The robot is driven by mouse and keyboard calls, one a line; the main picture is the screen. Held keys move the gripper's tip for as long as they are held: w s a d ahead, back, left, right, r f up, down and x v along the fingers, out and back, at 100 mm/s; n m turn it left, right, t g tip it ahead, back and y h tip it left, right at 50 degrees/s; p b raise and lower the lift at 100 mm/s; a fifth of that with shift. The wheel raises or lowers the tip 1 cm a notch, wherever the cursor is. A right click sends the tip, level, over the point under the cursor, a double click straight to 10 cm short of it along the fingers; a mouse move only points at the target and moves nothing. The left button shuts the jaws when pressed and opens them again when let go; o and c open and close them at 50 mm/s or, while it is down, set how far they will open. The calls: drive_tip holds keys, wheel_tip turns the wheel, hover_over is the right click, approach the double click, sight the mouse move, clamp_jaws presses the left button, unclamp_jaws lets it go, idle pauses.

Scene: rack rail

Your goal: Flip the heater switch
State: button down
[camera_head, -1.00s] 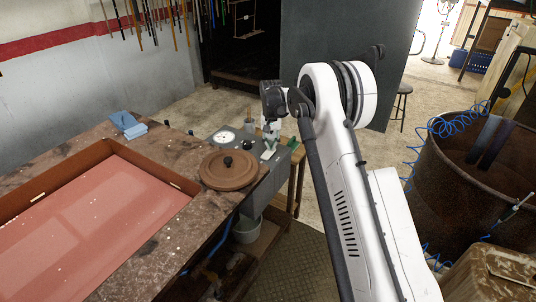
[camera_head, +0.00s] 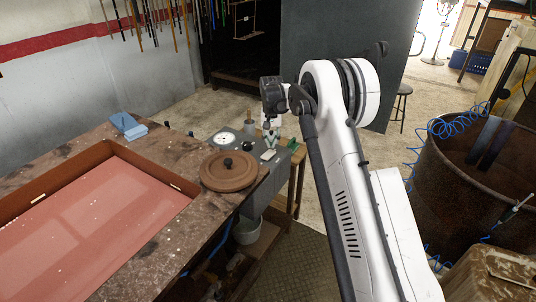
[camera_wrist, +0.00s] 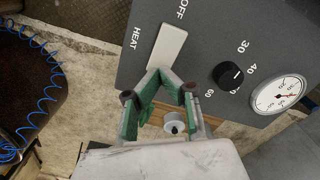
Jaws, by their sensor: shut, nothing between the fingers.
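The heater switch is a pale rectangular rocker (camera_wrist: 168,47) on a dark grey control panel (camera_wrist: 215,40), between the labels "OFF" and "HEAT". It also shows as a small light plate (camera_head: 268,156) in the head view. I cannot tell which way it is tilted. My gripper (camera_wrist: 160,73) has green fingers that are shut with nothing between them. In the wrist view its tips overlap the picture just below the "HEAT" end of the switch. In the head view my gripper (camera_head: 271,138) hangs over the panel, just above the switch; contact is not visible.
A black knob (camera_wrist: 227,76) with numbers and a round dial (camera_wrist: 278,93) are beside the switch. A brown round lid (camera_head: 229,171) with a black knob sits close by. A workbench (camera_head: 80,150) with a red tray lies left. A rusty barrel (camera_head: 470,190) stands right.

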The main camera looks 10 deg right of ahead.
sight(271, 152)
drive_tip(key=shift+r+p, duration=0.55)
drive_tip(key=shift+r, duration=1.7)
drive_tip(key=shift+s+r, duration=0.15)
drive_tip(key=shift+r, duration=0.15)
drive_tip(key=s+r+n+t, duration=0.1)
drive_tip(key=s+r+t, duration=0.2)
drive_tip(key=s+r, duration=1.9)
drive_tip(key=s+f+t, duration=0.2)
drive_tip(key=s, duration=1.2)
drive_tip(key=s+f+n+t, duration=0.1)
drive_tip(key=s+f+t, duration=0.1)
drive_tip(key=s, duration=1.2)
drive_tip(key=shift+s+f+n, duration=0.25)
drive_tip(key=shift+f+n, duration=0.05)
drive_tip(key=shift+f, duration=0.3)
